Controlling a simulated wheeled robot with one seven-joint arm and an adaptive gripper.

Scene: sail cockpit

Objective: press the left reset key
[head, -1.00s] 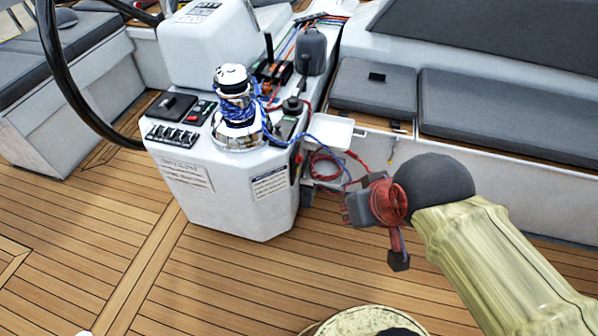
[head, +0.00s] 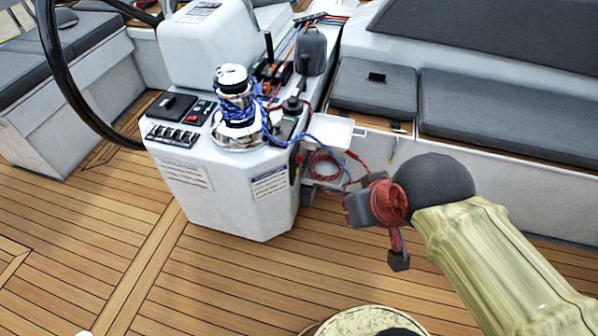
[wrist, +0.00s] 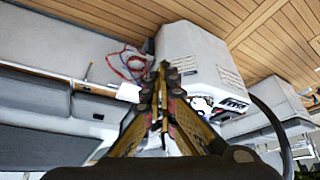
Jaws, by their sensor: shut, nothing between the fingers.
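The white console (head: 225,190) stands left of my gripper. Its top left edge carries a row of dark keys (head: 172,135), with a small panel of red and green buttons (head: 200,112) behind it. The keys are too small to tell which one is the left reset key. My gripper (head: 352,209) is to the right of the console, over the deck, apart from the keys. In the wrist view its fingers (wrist: 161,72) are together and empty. The console (wrist: 192,52) also shows there, upside down, with the key row (wrist: 234,104) right of the fingers.
A chrome winch (head: 236,125) wrapped in blue rope rises from the console's top, right of the keys. A black steering wheel (head: 57,75) stands at the left. Red and blue lines (head: 322,165) hang at the console's right side. The teak deck (head: 220,285) in front is clear.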

